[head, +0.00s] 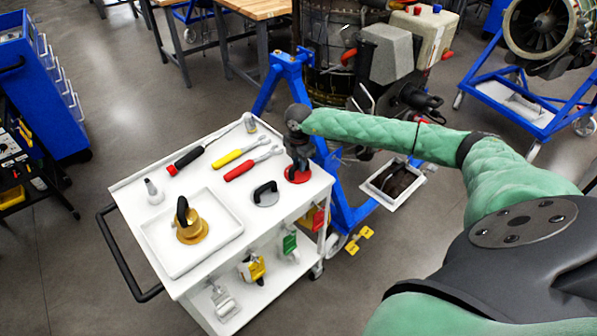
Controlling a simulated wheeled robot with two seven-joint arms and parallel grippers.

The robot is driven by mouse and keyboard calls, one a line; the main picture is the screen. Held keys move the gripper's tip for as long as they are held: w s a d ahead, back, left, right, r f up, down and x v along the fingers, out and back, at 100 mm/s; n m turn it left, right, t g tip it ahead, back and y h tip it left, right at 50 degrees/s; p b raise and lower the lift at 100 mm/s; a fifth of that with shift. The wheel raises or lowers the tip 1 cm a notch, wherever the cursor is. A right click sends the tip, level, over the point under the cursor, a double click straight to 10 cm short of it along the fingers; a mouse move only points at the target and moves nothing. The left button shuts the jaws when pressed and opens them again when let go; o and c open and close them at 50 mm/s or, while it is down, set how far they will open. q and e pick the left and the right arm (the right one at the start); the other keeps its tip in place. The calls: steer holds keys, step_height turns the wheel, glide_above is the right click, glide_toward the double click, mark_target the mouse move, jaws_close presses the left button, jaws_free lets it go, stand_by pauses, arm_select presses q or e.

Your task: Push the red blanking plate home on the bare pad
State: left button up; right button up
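The red blanking plate (298,176) is a round red disc at the right back corner of the white cart's top. My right gripper (299,163) points down right over it, at the plate's handle. The fingers are small and dark, so I cannot tell whether they are closed on the handle. The plate appears to rest on the cart top. The engine (335,85) stands behind the cart in a blue stand (340,195). I cannot make out a bare pad on it; my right arm hides part of that side. My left gripper is not in view.
The white cart (150,215) also holds a grey plate with a black handle (266,197), a brass-coloured plug (192,230) in a white tray (222,235), and several wrenches (240,155). A small white tray with dark contents (416,180) is right of the stand.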

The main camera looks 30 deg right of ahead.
jaws_close()
step_height(320, 180, up, 10)
steer(key=p, duration=0.3)
steer(key=shift+p, duration=0.3)
stand_by(0.6)
stand_by(0.5)
